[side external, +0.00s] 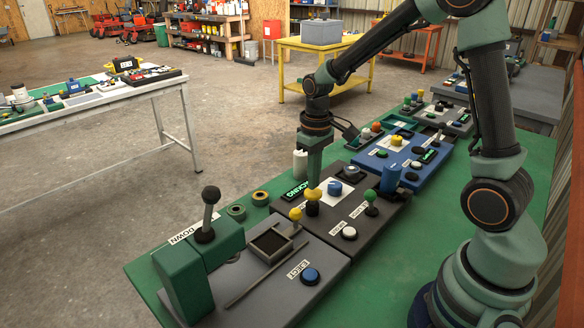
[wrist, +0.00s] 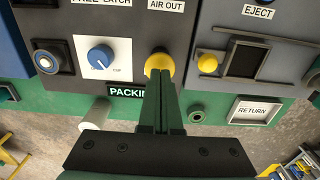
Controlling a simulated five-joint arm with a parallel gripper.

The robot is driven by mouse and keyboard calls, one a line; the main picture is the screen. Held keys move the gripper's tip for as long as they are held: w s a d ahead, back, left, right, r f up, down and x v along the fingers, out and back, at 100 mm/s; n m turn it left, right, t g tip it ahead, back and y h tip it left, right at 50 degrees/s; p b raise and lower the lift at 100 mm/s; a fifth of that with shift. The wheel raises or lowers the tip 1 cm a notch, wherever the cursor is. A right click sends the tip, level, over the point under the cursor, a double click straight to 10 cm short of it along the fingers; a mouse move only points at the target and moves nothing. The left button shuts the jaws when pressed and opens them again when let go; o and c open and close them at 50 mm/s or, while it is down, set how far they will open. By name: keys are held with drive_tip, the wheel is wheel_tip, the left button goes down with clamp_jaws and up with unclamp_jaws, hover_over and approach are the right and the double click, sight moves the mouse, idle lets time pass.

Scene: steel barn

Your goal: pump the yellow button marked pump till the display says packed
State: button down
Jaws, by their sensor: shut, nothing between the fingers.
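The dark panel (side external: 385,215) carries a yellow button (side external: 313,194), which also shows in the wrist view (wrist: 157,63). Its pump label cannot be read here. My gripper (side external: 314,182) points down with its fingers shut and empty, the tips right over the yellow button. In the wrist view the fingertips (wrist: 160,76) overlap the button's near edge; whether they touch or press it, I cannot tell. The green-lettered display (side external: 297,191) reads "PACKING"; in the wrist view the fingers hide part of the display (wrist: 124,91).
A blue dial (wrist: 100,58) stands beside the button. On the other side, a yellow ball knob (side external: 295,214) belongs to the neighbouring grey panel with a blue EJECT button (side external: 310,276). A green knob (side external: 371,197) and white button (side external: 349,233) share the dark panel. A tall lever (side external: 208,210) stands at left.

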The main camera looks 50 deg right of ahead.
drive_tip(key=shift+f, duration=1.3)
drive_tip(key=shift+r, duration=3.8)
drive_tip(key=s+a+r+t, duration=0.5)
drive_tip(key=s+r, duration=0.3)
drive_tip(key=s, duration=0.2)
drive_tip(key=shift+r+t, duration=0.3)
drive_tip(key=shift+r, duration=0.1)
drive_tip(key=shift+a, duration=0.1)
